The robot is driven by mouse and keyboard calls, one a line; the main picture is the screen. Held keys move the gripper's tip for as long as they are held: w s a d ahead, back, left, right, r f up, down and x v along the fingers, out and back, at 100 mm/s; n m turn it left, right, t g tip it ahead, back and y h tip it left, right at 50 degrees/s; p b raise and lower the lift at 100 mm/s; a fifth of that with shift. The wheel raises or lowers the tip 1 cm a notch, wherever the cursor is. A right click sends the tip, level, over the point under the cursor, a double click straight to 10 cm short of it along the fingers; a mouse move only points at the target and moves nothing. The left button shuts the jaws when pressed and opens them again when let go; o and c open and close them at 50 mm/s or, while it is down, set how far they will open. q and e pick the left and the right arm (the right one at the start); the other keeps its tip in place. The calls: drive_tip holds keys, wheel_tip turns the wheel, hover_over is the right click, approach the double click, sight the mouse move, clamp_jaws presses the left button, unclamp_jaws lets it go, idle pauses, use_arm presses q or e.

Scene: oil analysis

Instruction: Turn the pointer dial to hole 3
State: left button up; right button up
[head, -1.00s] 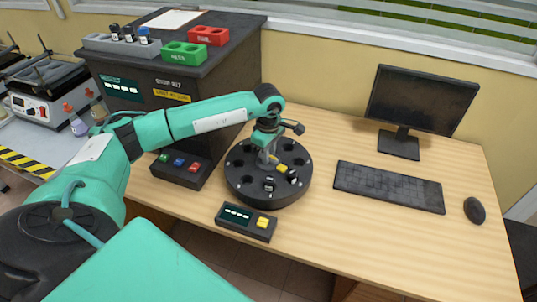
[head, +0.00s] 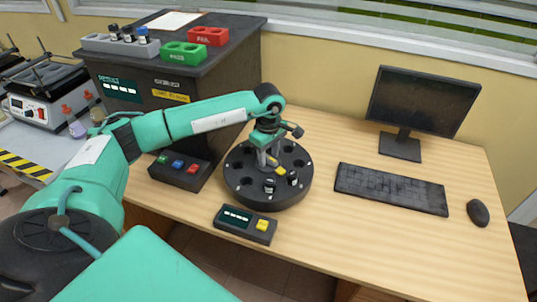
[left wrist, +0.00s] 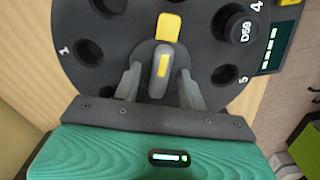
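The round black dial base (head: 243,190) stands on the desk, with holes around its rim and two dark-capped vials. In the left wrist view, the pointer knob (left wrist: 160,72) rises at its centre, and a yellow tip (left wrist: 168,27) points to the top of the picture. Numbers 1, 4 and 5 show; vial D59 (left wrist: 236,24) sits beside the 4. The hole straight ahead of the tip is out of frame. My left gripper (left wrist: 160,75) is over the dial, its fingers on either side of the knob with narrow gaps. My right gripper is out of view.
A display box with a yellow button (head: 246,224) stands before the dial, and a three-button box (head: 180,170) stands left of it. A dark cabinet (head: 210,105) rises behind. Keyboard (head: 390,188), monitor (head: 422,98) and mouse (head: 478,212) are to the right.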

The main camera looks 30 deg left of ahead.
sight(269, 157)
use_arm(q)
drive_tip(key=shift+r, duration=0.3)
wheel_tip(269, 157, up, 13)
drive_tip(key=b, duration=0.1)
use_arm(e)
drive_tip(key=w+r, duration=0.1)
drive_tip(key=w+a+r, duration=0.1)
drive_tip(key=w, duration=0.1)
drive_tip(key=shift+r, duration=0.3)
use_arm(q)
drive_tip(key=shift+r, duration=0.1)
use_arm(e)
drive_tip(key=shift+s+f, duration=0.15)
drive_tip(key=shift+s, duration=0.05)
